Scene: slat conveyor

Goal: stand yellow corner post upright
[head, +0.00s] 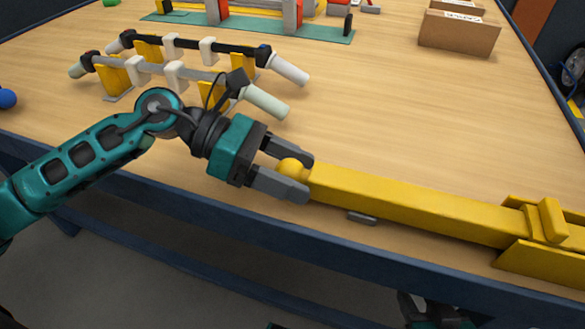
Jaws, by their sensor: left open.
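The yellow corner post (410,199) lies flat along the front of the table, slanting down to the right. Its left end has a round yellow knob (291,168). Its right end meets a yellow bracket (545,258) with raised sides at the right edge of the picture. My left gripper (308,178) is open at the knob end, one finger on the far side and one on the near side. I cannot tell whether the fingers touch it.
A small grey block (362,218) lies by the post's near side. Grey and black bars with pale ends rest on yellow and white supports (115,75) behind my left wrist. A cardboard box (458,33) and a green mat (250,27) are farther back. The table (400,120) beyond the post is clear.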

